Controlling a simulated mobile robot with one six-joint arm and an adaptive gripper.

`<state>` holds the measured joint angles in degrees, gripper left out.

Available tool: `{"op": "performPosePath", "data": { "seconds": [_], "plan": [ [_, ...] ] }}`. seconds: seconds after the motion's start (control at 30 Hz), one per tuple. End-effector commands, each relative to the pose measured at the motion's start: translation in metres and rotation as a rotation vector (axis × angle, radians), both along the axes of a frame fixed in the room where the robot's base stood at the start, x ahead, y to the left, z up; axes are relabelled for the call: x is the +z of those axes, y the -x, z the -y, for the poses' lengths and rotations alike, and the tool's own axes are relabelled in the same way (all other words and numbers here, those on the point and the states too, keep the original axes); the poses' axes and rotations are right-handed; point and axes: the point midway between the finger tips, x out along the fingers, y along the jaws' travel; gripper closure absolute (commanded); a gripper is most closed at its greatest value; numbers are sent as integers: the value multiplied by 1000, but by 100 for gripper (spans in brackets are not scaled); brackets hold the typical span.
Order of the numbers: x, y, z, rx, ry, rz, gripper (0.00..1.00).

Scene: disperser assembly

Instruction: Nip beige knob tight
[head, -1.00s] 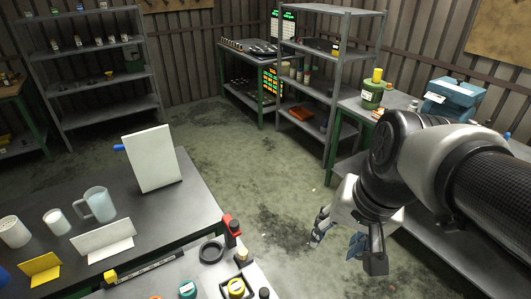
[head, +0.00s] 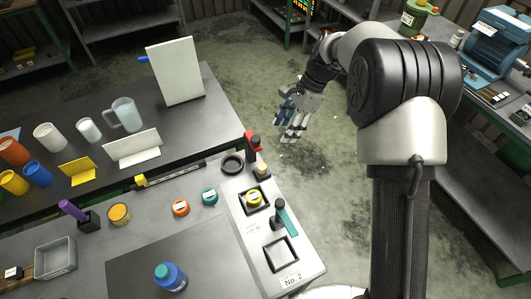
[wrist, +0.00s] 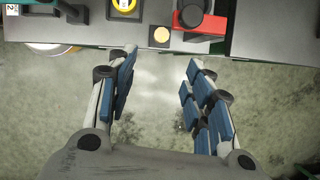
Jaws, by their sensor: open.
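The beige knob (head: 262,170) is a small round piece at the back right part of the grey work panel (head: 243,222), beside a red-and-black fixture (head: 253,145). In the wrist view the beige knob (wrist: 161,35) shows as a pale disc near the panel's edge, just past the fingertips and roughly centred between them. My gripper (head: 290,126) is beyond the panel, over the floor, apart from the knob. In the wrist view my gripper (wrist: 161,60) has its two blue-padded fingers wide apart, with nothing between them.
A yellow knob (head: 254,198) in a black square frame and a teal-handled part (head: 284,216) stand near the beige knob. Open floor lies right of the panel.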

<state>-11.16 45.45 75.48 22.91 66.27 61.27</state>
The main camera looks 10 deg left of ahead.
Motion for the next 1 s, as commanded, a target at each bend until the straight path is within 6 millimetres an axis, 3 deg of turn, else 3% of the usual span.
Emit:
{"op": "performPosePath", "data": {
  "seconds": [0.37,0.8,1.0],
  "plan": [
    [-42,1,-17,-33,-3,-35,53],
    [-131,18,-49,-31,-2,-36,53],
    [-162,24,-61,-31,-3,-34,53]
  ]
}}
